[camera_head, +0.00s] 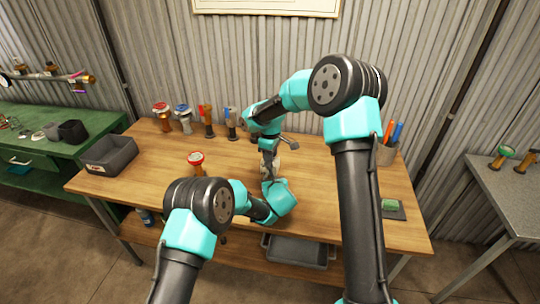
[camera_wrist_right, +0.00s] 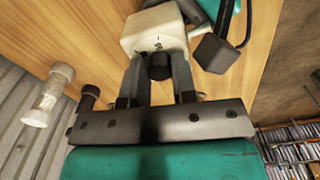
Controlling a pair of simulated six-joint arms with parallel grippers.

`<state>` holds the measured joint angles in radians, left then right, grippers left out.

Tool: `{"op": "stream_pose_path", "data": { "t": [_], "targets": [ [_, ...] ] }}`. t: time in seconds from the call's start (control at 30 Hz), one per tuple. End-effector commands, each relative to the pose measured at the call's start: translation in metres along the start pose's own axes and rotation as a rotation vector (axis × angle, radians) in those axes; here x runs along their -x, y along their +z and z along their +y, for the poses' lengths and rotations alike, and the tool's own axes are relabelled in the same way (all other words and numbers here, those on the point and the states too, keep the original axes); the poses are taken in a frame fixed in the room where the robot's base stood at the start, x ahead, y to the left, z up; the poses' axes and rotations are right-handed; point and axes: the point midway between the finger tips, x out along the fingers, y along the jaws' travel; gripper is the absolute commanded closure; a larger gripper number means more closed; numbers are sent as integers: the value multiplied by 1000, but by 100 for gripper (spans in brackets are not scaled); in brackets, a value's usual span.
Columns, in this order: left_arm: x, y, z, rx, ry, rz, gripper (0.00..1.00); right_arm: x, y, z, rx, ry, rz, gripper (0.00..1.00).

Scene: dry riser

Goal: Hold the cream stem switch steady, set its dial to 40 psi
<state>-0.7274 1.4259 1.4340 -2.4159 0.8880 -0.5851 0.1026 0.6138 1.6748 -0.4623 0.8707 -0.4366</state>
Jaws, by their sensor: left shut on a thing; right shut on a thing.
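The cream stem switch (camera_wrist_right: 155,30) is a pale box with markings on its face and a dark round dial (camera_wrist_right: 158,66). My right gripper (camera_wrist_right: 157,78) has its fingers on either side of the dial and is shut on it. My left gripper (camera_wrist_right: 197,10) is at the box's upper right in the right wrist view, shut on the switch. In the head view, the right gripper (camera_head: 268,148) comes down from above and the left gripper (camera_head: 266,184) sits just below it. The arms mostly hide the switch there, and the dial's setting is unreadable.
Several valves, including a red-topped one (camera_head: 161,114), stand along the bench's back left. Another red-topped valve (camera_head: 197,162) stands left of my arms. A grey bin (camera_head: 108,157) is at the left, a pen cup (camera_head: 386,152) and green sponge (camera_head: 390,204) at the right.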

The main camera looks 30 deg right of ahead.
Motion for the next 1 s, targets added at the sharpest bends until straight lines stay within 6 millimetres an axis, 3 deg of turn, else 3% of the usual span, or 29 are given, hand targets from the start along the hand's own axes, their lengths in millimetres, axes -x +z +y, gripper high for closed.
{"op": "stream_pose_path", "data": {
  "t": [0.23, 0.27, 0.37, 0.77, 1.0],
  "targets": [
    [0, 0, 0, 0, 0, 0, 100, 0, 0, 0, 1, 1, 0, 98],
    [0, 0, 0, 0, 0, 0, 100, 0, 0, 0, 1, 1, 0, 72],
    [0, 0, 0, 0, 0, 0, 100, 0, 0, 0, 1, 1, 0, 63],
    [0, 0, 0, 0, 0, 0, 100, 8, 0, 0, 2, 1, 1, 63],
    [0, 0, 0, 0, 0, 0, 100, 43, -1, 0, 2, 4, 3, 63]
  ]
}}
